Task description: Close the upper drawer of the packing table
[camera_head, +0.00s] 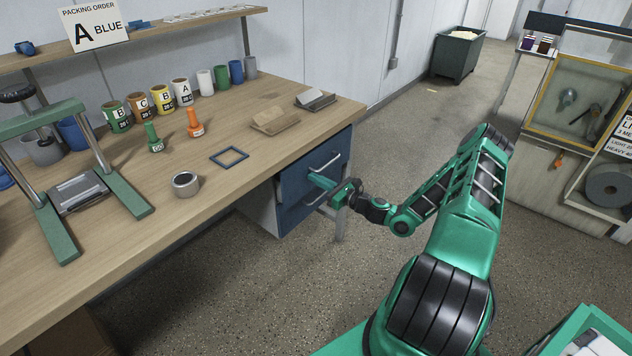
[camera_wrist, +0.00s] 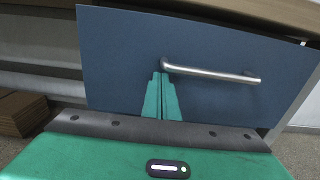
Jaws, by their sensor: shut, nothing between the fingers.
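The packing table (camera_head: 250,130) has a blue drawer unit under its right end. Its upper drawer (camera_head: 335,150) has a bar handle. In the wrist view, the blue upper drawer front (camera_wrist: 120,50) lies just under the tabletop, with its silver handle (camera_wrist: 210,71). My gripper (camera_head: 318,181) is shut and empty. In the wrist view, the closed fingertips (camera_wrist: 161,76) are at the drawer front, near the handle's left end. I cannot tell whether they touch it.
A lower drawer (camera_head: 293,215) with its own handle sits below. Several mugs, two stamps, a tape roll (camera_head: 185,184) and a green press (camera_head: 85,190) stand on the table. A dark green bin (camera_head: 457,55) stands at the back. The floor right of the drawers is open.

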